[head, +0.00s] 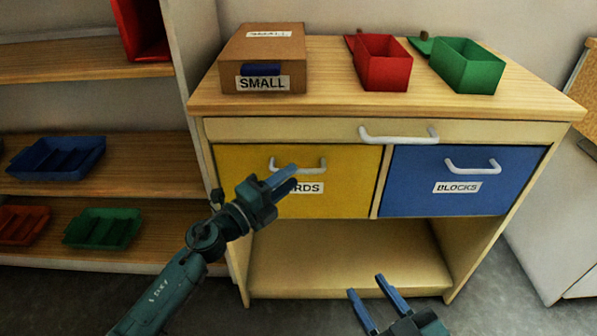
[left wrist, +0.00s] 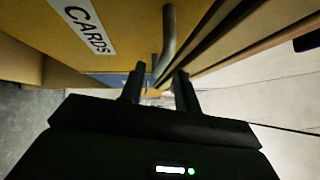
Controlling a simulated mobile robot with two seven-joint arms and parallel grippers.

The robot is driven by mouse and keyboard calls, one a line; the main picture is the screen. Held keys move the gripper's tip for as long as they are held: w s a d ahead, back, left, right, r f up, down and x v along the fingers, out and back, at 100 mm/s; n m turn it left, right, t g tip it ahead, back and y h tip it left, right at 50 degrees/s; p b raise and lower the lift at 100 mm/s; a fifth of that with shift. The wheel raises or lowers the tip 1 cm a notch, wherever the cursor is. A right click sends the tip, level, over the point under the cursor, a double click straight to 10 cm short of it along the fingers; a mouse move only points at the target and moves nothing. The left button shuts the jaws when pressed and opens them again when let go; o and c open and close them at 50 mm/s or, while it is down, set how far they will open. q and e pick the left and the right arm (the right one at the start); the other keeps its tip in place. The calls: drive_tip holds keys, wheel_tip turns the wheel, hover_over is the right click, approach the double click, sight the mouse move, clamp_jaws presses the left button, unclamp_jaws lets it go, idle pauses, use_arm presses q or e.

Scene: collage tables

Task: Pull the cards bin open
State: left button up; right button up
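The cards bin (head: 240,180) is the yellow front at the left of the wooden cabinet, flush with its frame and closed. Its white handle (head: 312,165) also shows in the left wrist view (left wrist: 168,38). Its label, partly hidden by my left gripper in the head view, reads CARDS in the left wrist view (left wrist: 85,25). My left gripper (head: 293,178) is in front of the bin near the handle. Its fingers (left wrist: 159,88) are apart, with the handle's line running between them; I cannot tell whether they touch it. My right gripper (head: 366,293) is open and empty, low before the cabinet.
The blue blocks bin (head: 465,200) is beside the cards bin, closed. A wide drawer with a white handle (head: 398,135) is above both. A box labelled SMALL (head: 262,60), a red bin (head: 383,68) and a green bin (head: 468,70) stand on top. Shelves (head: 140,160) are at left.

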use_arm(q)
drive_tip(key=shift+x, duration=1.95)
drive_tip(key=shift+c, duration=0.4)
clamp_jaws()
